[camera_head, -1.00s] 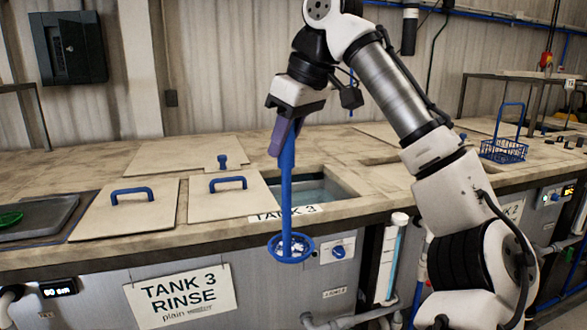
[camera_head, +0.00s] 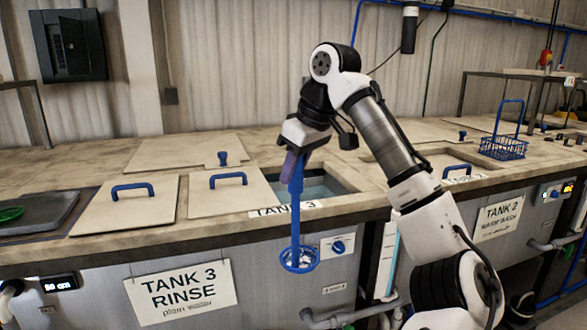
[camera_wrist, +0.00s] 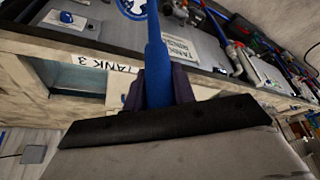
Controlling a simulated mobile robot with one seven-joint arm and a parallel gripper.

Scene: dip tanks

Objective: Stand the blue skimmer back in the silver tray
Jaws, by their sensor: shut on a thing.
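The blue skimmer (camera_head: 296,222) hangs upright from my gripper (camera_head: 295,166), its handle between the jaws and its round basket lowest. In the head view the basket shows in front of the tank front panel, below the counter edge, with small pale bits in it. In the wrist view my gripper (camera_wrist: 158,88) is shut on the blue handle (camera_wrist: 156,62). The silver tray (camera_head: 40,222) is at the far left on the counter, partly cut off by the picture edge, with a green round thing (camera_head: 10,214) in it. The skimmer is well to the right of the tray.
Tank 3 (camera_head: 318,186) is open behind the skimmer. Two lids with blue handles (camera_head: 125,205) (camera_head: 232,195) lie between it and the tray. A blue wire basket (camera_head: 503,148) stands at the right. Pipes and a sign (camera_head: 180,290) are on the tank front.

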